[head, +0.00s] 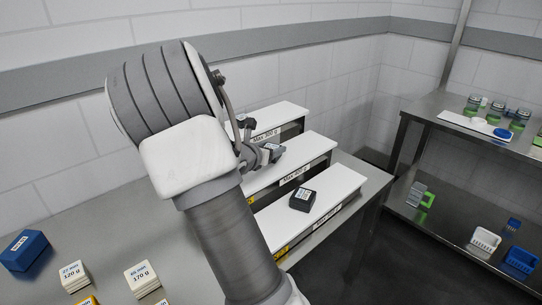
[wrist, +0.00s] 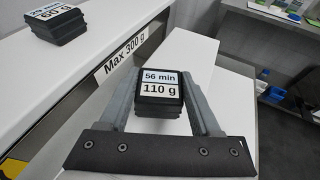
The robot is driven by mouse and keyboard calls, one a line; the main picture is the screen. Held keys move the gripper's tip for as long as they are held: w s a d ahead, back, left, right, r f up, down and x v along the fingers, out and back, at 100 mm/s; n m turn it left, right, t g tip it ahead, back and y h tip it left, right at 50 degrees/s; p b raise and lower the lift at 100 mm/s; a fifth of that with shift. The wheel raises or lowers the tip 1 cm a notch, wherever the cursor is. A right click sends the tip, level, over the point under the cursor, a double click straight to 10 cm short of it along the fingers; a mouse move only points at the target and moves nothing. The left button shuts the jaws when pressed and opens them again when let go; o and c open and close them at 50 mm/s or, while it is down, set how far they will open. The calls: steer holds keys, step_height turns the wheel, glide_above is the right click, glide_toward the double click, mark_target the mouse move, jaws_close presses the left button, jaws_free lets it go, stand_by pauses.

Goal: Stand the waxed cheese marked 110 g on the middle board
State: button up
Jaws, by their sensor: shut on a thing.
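The black waxed cheese (wrist: 158,88), labelled "56 min" and "110 g", sits upright between the two grey fingers of my gripper (wrist: 158,78) in the wrist view. The gripper is shut on it. In the head view my gripper (head: 262,153) and the small dark cheese (head: 271,151) are over the middle white board (head: 313,147), beyond my arm. The board also shows under the cheese in the wrist view (wrist: 200,57). I cannot tell whether the cheese touches the board.
Back board (wrist: 25,75), marked "Max 300 g", carries a black cheese (wrist: 58,24) labelled 60 g. Another black cheese (head: 302,199) stands on the front board (head: 340,184). Pale labelled blocks (head: 74,276) and a blue block (head: 23,250) stand at lower left. A metal shelf (head: 425,107) is at right.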

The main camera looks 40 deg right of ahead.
steer(key=shift+f, duration=0.7)
steer(key=shift+f, duration=0.15)
steer(key=o, duration=1.4)
steer(key=shift+o, duration=0.2)
